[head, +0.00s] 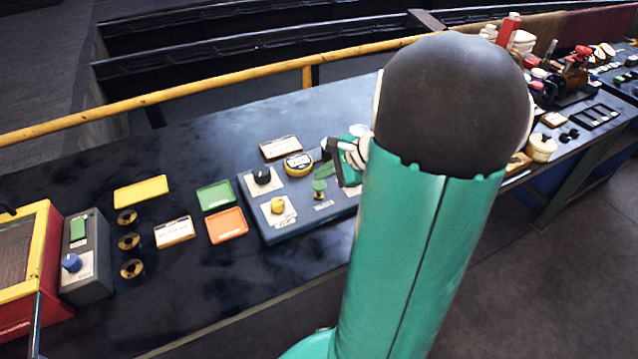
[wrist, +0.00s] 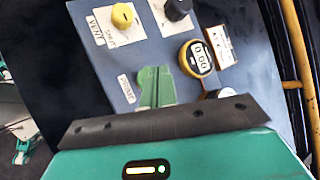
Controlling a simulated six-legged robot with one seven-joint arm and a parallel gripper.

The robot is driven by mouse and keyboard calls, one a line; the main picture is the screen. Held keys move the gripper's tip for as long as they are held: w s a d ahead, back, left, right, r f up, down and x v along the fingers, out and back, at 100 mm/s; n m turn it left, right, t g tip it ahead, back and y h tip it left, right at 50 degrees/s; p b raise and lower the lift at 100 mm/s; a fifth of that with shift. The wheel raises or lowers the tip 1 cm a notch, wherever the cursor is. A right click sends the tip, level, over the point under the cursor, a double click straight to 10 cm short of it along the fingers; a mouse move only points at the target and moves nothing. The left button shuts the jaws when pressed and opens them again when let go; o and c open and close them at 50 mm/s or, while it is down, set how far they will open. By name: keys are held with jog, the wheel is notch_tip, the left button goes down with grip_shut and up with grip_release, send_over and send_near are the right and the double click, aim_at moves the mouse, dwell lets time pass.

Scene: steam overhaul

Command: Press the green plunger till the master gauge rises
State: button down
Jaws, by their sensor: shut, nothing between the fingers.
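The green plunger (head: 319,188) stands on a blue-grey panel (head: 262,224), near its front middle. My gripper (head: 322,170) is shut and empty, with its green fingertips close above and behind the plunger in the head view. I cannot tell whether they touch it. In the wrist view my shut fingers (wrist: 155,76) point at the panel, and the plunger seems hidden behind them. The round yellow gauge (head: 298,164) sits on the panel to the left of my fingers. In the wrist view the gauge (wrist: 197,58) shows digits that look like 0.00.
A black knob (head: 262,175) and a yellow knob (head: 277,205) stand on white plates on the same panel. Green (head: 214,195) and orange (head: 227,225) trays lie to the left. A yellow rail (head: 200,88) runs behind the bench.

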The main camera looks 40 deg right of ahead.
aim_at(321, 184)
jog(key=shift+f, duration=0.1)
dwell(0.3)
jog(key=shift+f, duration=0.35)
jog(key=shift+f, duration=1.3)
dwell(1.5)
jog(key=shift+r, duration=1.75)
jog(key=shift+r, duration=2.5)
